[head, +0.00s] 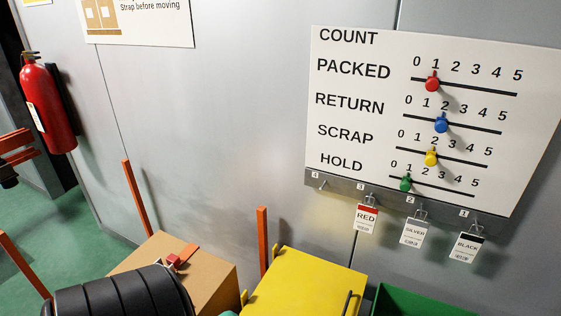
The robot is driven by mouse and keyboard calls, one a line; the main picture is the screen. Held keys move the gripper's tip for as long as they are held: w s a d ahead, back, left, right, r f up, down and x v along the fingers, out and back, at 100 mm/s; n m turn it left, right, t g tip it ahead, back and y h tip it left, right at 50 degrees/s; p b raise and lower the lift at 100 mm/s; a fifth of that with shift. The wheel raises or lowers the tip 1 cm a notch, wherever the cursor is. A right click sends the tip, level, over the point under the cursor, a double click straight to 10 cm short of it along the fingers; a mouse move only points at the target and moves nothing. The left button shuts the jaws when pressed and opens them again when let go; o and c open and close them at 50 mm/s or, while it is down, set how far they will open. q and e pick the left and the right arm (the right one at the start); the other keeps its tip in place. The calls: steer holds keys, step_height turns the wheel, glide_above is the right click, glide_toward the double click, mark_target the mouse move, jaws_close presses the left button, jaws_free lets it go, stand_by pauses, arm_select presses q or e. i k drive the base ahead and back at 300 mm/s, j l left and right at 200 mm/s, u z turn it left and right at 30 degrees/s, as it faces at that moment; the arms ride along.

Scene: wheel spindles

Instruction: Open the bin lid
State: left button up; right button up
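A yellow box-shaped thing with a flat top (305,284), which looks like the bin with its lid down, stands at the bottom middle of the head view. A thin black bar, perhaps a handle (347,303), shows near its right edge. Small yellow tabs stick up along its left side. Its front and lower part are cut off by the picture's edge, so I cannot see how the lid meets the bin. Neither of my grippers is in view.
A brown carton (205,262) and a black ribbed cylinder (120,297) are left of the yellow box; a green container (425,302) is right. Orange posts (262,240) rise behind. A count board (350,110) with hanging tags (415,231) is on the wall.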

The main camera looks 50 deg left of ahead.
mark_target(297, 283)
steer(key=u, duration=1.3)
